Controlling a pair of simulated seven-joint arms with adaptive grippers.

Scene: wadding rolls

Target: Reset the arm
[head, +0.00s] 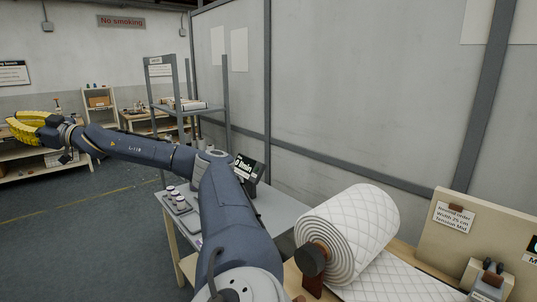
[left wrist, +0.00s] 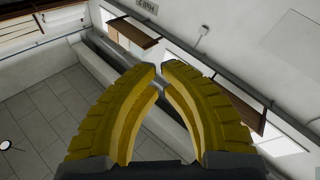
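My left arm (head: 230,205) rises from the bottom middle of the head view and stretches out to the left. Its yellow left gripper (head: 22,128) is at the far left edge, in the air, well away from the table. In the left wrist view the two curved yellow fingers of the left gripper (left wrist: 159,68) come together at the tips, with nothing held between them. My right gripper and right arm are not in view.
A large white quilted wadding roll (head: 352,228) lies on the bench at right, beside a board with a paper note (head: 454,218). A grey table (head: 270,212) holds small jars (head: 178,198) and a dark sign (head: 246,170). Shelves stand behind; open floor (head: 85,235) is at left.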

